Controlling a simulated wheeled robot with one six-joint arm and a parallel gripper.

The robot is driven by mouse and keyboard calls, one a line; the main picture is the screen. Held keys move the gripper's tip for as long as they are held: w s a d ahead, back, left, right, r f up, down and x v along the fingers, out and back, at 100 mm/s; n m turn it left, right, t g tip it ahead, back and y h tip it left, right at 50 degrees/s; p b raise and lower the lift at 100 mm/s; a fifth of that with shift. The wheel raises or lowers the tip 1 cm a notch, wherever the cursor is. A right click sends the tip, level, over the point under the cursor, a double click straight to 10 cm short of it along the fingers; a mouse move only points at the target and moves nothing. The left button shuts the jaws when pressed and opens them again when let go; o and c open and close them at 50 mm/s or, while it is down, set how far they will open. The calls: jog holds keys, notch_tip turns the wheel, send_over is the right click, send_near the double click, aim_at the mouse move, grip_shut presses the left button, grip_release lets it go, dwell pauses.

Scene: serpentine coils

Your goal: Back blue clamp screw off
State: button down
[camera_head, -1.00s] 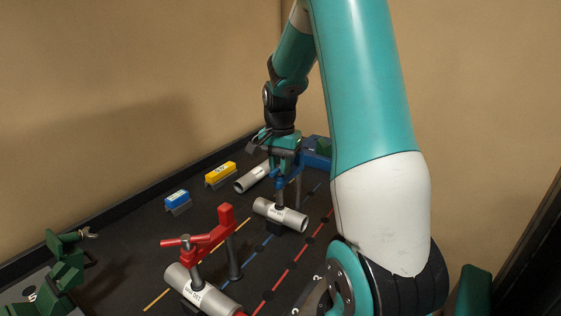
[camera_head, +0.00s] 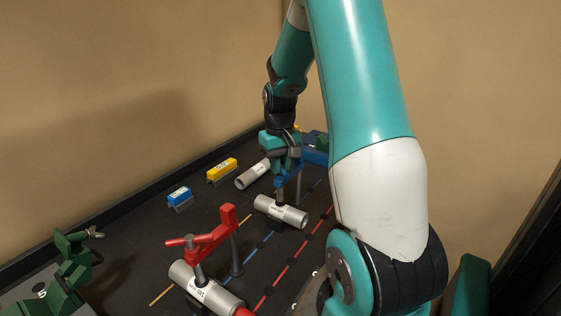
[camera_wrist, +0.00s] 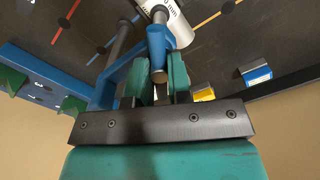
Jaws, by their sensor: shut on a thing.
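The blue clamp (camera_head: 297,178) stands over a silver tube (camera_head: 282,211) with a white label, near the back of the dark board. Its post and blue arm (camera_wrist: 108,75) show in the wrist view. My gripper (camera_head: 284,165) is above the clamp, pointing down. In the wrist view its teal fingers (camera_wrist: 159,80) are shut on the blue clamp screw (camera_wrist: 156,46), one on either side. The screw's lower end points toward the tube (camera_wrist: 178,22). The fingers hide part of the screw; I cannot tell whether its tip touches the tube.
A red clamp (camera_head: 212,238) stands over a nearer tube (camera_head: 194,280). A yellow block (camera_head: 222,169), a blue block (camera_head: 179,195) and a loose tube (camera_head: 253,174) lie left of my gripper. A green fixture (camera_head: 70,262) is at the front left.

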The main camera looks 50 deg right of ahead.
jog(key=shift+n+p, duration=0.3)
jog(key=shift+n, duration=1.5)
jog(key=c, duration=1)
grip_release()
jog(key=shift+o, duration=0.2)
notch_tip(320, 180, up, 18)
jog(key=b, duration=0.1)
jog(key=shift+f+b, duration=0.25)
jog(key=shift+b, duration=0.05)
